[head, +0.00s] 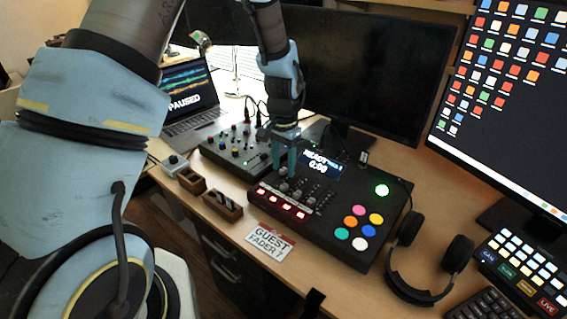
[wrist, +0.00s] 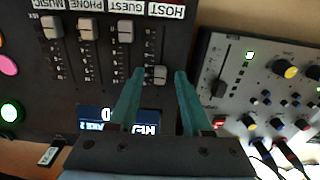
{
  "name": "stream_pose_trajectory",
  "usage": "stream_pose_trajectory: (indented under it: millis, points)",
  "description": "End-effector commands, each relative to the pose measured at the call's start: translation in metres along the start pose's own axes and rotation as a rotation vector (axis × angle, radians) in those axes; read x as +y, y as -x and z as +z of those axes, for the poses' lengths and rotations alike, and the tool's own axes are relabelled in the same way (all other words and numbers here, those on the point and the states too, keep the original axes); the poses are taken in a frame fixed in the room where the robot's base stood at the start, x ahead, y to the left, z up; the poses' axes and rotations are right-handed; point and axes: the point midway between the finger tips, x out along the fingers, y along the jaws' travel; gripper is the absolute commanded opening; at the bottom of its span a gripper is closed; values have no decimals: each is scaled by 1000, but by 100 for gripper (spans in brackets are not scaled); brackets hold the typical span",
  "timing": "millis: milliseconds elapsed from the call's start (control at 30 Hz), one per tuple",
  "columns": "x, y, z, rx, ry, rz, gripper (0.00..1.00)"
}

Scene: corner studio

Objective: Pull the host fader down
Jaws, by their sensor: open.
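The host fader cap (wrist: 157,75) is the rightmost of the faders in the wrist view, which shows the panel upside down. It sits at the screen end of its slot, away from the HOST label (wrist: 166,11). The guest, phone and music caps (wrist: 125,30) sit at the label end. My gripper (wrist: 158,75) is open, one finger on each side of the host cap, with gaps on both sides. In the head view my gripper (head: 285,172) points down over the black mixer console (head: 340,222), hiding the host cap's surroundings.
A smaller grey mixer (head: 235,150) with knobs stands close left of the console. Small wooden trays (head: 222,206) and a "GUEST FADER ?" card (head: 269,243) lie in front. Headphones (head: 430,262) lie to the right; a dark monitor (head: 362,75) stands behind.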

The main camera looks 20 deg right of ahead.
Motion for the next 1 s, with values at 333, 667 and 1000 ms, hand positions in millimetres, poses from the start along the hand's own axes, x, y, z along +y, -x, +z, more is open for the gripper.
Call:
stream_pose_trajectory:
  millis: [333,667,1000]
  points:
    - [0,0,0,0,0,0,31]
    - [0,0,0,0,0,0,0]
    - [0,0,0,0,0,0,0]
